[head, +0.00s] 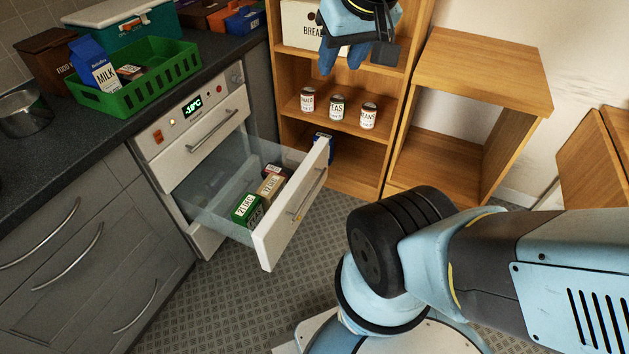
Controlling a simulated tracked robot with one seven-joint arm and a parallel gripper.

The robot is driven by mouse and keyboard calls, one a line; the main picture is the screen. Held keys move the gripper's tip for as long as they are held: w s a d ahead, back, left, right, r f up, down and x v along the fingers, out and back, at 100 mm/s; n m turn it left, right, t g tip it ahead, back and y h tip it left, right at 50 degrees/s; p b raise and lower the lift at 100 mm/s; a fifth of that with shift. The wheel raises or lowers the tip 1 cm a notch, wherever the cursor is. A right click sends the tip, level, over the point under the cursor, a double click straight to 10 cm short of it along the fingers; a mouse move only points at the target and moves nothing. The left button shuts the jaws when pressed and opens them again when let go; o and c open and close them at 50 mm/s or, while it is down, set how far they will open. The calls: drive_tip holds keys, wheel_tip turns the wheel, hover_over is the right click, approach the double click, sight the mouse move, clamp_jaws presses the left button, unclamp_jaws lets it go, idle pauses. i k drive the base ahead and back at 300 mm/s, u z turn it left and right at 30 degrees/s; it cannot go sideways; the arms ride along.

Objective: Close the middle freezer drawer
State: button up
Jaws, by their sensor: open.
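The freezer (160,140) is a white-fronted unit under the dark counter, with a lit temperature display. Its middle drawer (268,241) is pulled far out, with clear sides, a white front and a metal handle. Several boxes lie inside, among them a green box (247,209) and a tan box (270,187). The drawer above it (205,140) is shut. My gripper (341,62) is at the top of the view, in front of the wooden shelf, open and empty. It is apart from the drawer, above and to the right of its front.
A wooden shelf (352,123) with several cans stands behind the drawer's right end. An open wooden cabinet (490,65) stands right of it. A green crate (150,87) sits on the counter (40,155). Patterned floor (235,300) is clear in front of the drawer.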

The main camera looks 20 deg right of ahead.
sight(271, 236)
drive_tip(key=z, duration=0.15)
drive_tip(key=i, duration=1)
drive_tip(key=u, duration=0.05)
drive_tip(key=k, duration=1.15)
drive_tip(key=u, duration=0.25)
drive_tip(key=i, duration=0.8)
